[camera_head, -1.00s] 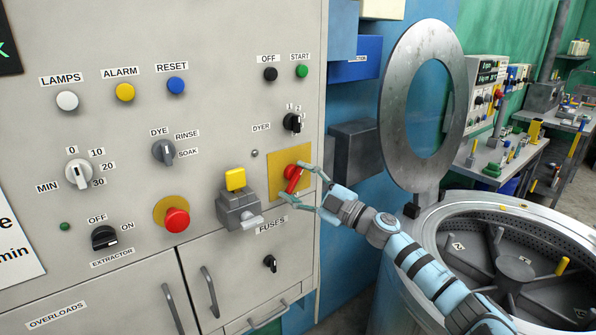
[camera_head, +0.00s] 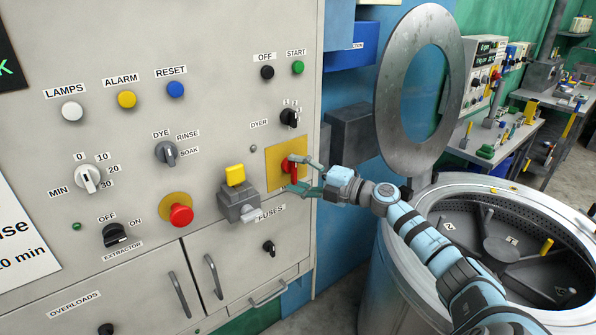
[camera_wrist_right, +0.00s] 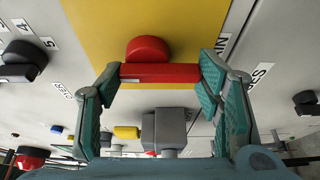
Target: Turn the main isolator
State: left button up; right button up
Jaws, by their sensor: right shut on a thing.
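The main isolator is a red handle (camera_head: 290,167) on a yellow plate (camera_head: 274,172), at the right edge of the grey panel in the head view. My right gripper (camera_head: 296,175) reaches it from the right and is shut on it. In the right wrist view, the red handle bar (camera_wrist_right: 160,73) lies between the two fingers (camera_wrist_right: 162,82), one at each end, with a round red knob behind it. The yellow plate fills the top of that view. My left gripper is not in view.
A grey box with a yellow top (camera_head: 236,176) stands out from the panel just left of the isolator. A red stop button (camera_head: 181,215) is further left. The dyer switch (camera_head: 289,117) is above. The open drum (camera_head: 510,240) is at the lower right.

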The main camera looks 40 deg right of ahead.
dwell(0.4)
jog(key=o, duration=1.2)
jog(key=shift+c, duration=0.2)
jog(key=shift+a, duration=0.1)
